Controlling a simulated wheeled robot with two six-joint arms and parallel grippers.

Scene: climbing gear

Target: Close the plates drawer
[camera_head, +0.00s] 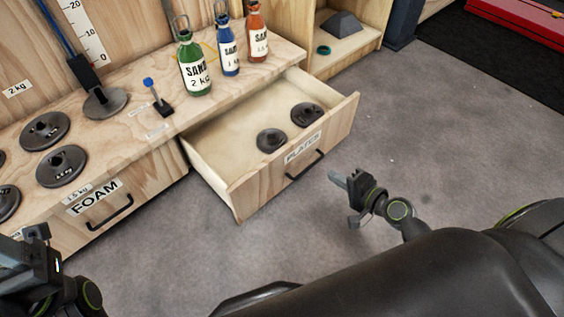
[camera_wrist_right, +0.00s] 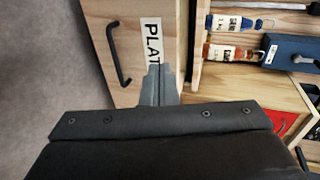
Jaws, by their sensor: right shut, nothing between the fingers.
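The plates drawer (camera_head: 240,198) is pulled out of the wooden bench in the head view, with a black handle and a PLATES label on its front. Two dark weight plates (camera_head: 271,140) lie inside it. In the right wrist view the drawer front (camera_wrist_right: 110,30) shows with its handle and part of the label. My right gripper (camera_head: 337,179) is shut and empty, in front of the drawer and to the right of the handle; its fingers (camera_wrist_right: 158,85) overlap the label in the wrist view. Contact cannot be told. My left gripper (camera_head: 30,240) is at the lower left, its fingers unclear.
The FOAM drawer (camera_head: 110,210) is shut at the left. Several weight plates (camera_head: 62,165) and sand bottles (camera_head: 194,65) stand on the bench top. A cubby (camera_head: 345,60) stands at the back right. The grey floor before the plates drawer is clear.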

